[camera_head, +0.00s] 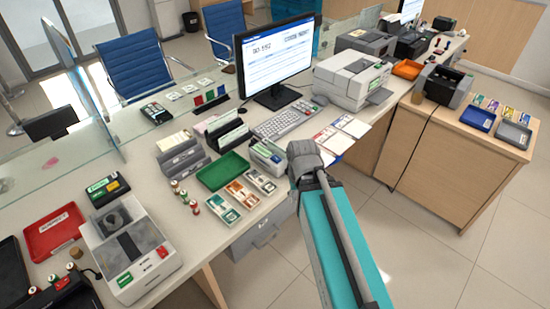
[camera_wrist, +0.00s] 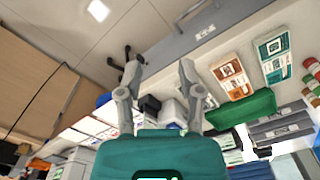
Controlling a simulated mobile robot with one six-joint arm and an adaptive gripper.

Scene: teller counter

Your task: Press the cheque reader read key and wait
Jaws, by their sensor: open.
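My gripper (camera_wrist: 158,68) is open and empty in the wrist view, its two fingers spread apart. In the head view my arm reaches up to the counter's front edge, and the fingers cannot be made out there. I cannot tell for sure which machine is the cheque reader. A small grey-white device with a green label (camera_head: 267,157) stands just left of my arm's end. A larger grey machine with green and red keys (camera_head: 130,252) stands at the lower left. No finger is seen touching either one.
A green tray (camera_head: 222,172) and banknote bundles (camera_head: 243,193) lie left of my arm. A monitor (camera_head: 275,58), keyboard (camera_head: 276,124) and large printer (camera_head: 352,79) stand behind. A glass screen (camera_head: 85,85) rises at the left. Open floor (camera_head: 430,245) lies at the right.

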